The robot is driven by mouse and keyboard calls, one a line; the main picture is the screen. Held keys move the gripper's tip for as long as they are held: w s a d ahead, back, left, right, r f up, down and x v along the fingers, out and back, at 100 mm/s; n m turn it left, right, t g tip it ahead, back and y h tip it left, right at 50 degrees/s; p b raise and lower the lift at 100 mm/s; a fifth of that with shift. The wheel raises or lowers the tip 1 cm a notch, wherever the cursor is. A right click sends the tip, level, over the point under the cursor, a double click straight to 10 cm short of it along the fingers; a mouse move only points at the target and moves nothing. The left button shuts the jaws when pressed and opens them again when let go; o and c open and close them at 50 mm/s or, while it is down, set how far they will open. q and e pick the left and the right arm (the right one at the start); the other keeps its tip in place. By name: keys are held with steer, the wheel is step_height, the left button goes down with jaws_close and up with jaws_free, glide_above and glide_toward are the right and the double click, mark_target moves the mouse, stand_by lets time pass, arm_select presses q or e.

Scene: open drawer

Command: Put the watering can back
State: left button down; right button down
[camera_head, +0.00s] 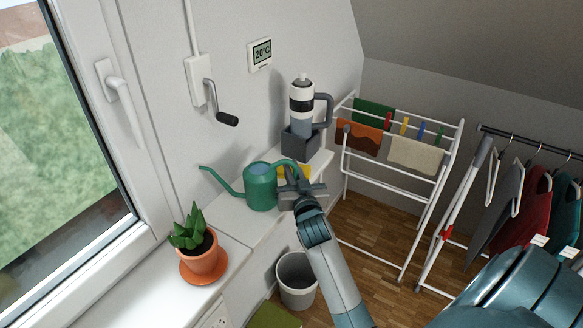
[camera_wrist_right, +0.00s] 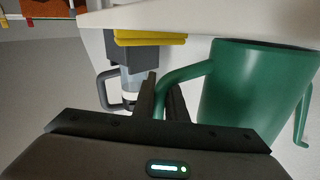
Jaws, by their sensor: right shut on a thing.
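The green watering can (camera_head: 261,187) is upright at the white ledge by the wall, its spout pointing left toward the window. I cannot tell whether its base touches the ledge. My right gripper (camera_head: 293,180) is shut on the can's curved handle, on the can's right side. In the right wrist view, the green can body (camera_wrist_right: 258,90) fills the right side, and the handle (camera_wrist_right: 186,75) runs between the dark fingers (camera_wrist_right: 160,98). My left gripper is not in view.
A potted plant (camera_head: 200,262) on a terracotta saucer stands on the sill in front. A grey box (camera_head: 301,143) with a bottle (camera_head: 301,106) and a yellow item (camera_head: 303,171) are behind the can. A bin (camera_head: 296,281) stands below. A drying rack (camera_head: 399,178) is right.

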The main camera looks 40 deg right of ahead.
steer(key=shift+f, duration=0.1)
stand_by(0.3)
steer(key=c, duration=1.8)
jaws_free()
steer(key=shift+f, duration=0.1)
steer(key=shift+s+a, duration=0.25)
steer(key=shift+s, duration=0.25)
steer(key=b+v, duration=0.3)
steer(key=v, duration=0.8)
steer(key=shift+d, duration=0.1)
